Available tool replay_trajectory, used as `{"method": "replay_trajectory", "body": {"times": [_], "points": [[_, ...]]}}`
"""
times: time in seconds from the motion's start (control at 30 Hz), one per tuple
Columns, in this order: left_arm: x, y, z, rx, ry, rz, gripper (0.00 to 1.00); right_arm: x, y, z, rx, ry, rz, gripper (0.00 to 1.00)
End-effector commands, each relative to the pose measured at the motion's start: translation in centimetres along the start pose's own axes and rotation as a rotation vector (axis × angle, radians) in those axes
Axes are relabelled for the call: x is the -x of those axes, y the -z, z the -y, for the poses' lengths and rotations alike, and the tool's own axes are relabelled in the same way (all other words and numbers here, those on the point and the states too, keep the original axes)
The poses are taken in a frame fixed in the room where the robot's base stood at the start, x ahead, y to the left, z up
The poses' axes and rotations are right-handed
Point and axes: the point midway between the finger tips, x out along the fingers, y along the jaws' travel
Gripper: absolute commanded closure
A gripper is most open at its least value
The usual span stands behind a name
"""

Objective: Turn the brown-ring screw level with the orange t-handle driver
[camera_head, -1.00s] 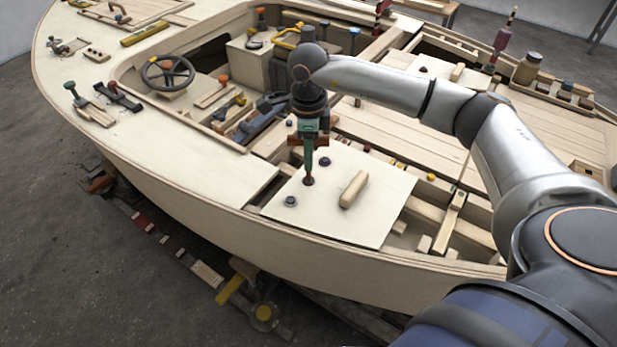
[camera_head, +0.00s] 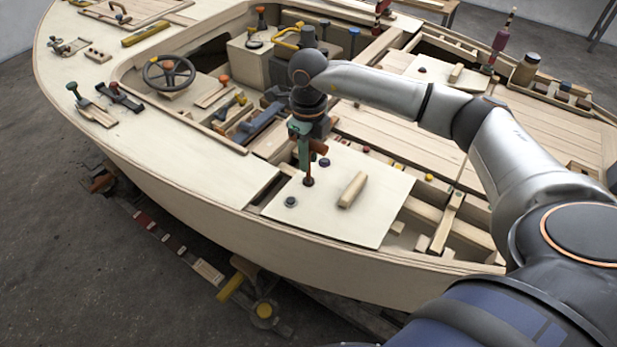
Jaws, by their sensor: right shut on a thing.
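My right gripper (camera_head: 305,132) is shut on the orange t-handle driver (camera_head: 318,147), whose orange-brown crossbar ends show at the fingers. The driver stands about upright. Its lower end meets the brown-ring screw (camera_head: 308,181) on the pale plywood panel (camera_head: 345,223). The driver tip and the gripper hide most of the screw, so I cannot tell whether it is level with the panel. My left gripper is not in view.
A dark blue-topped screw (camera_head: 324,162) is close behind the driver, and a grey one (camera_head: 291,201) is in front. A wooden grip block (camera_head: 353,190) is fixed to the right. Open framing lies beyond the panel's right edge.

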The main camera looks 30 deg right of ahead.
Motion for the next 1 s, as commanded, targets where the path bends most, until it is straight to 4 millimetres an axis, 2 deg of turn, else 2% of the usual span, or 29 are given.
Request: {"method": "replay_trajectory", "body": {"times": [0.1, 0.27, 1.0], "points": [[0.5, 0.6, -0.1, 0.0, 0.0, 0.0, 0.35, -0.1, 0.1, -0.1, -0.152, -0.002, -0.007, 1.0], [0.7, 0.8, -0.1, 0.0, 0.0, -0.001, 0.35, -0.2, 0.1, -0.1, -0.269, -0.002, -0.006, 1.0], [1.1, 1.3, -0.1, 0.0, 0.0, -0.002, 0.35, 0.9, 0.0, 0.0, -0.275, -0.001, -0.002, 1.0]]}}
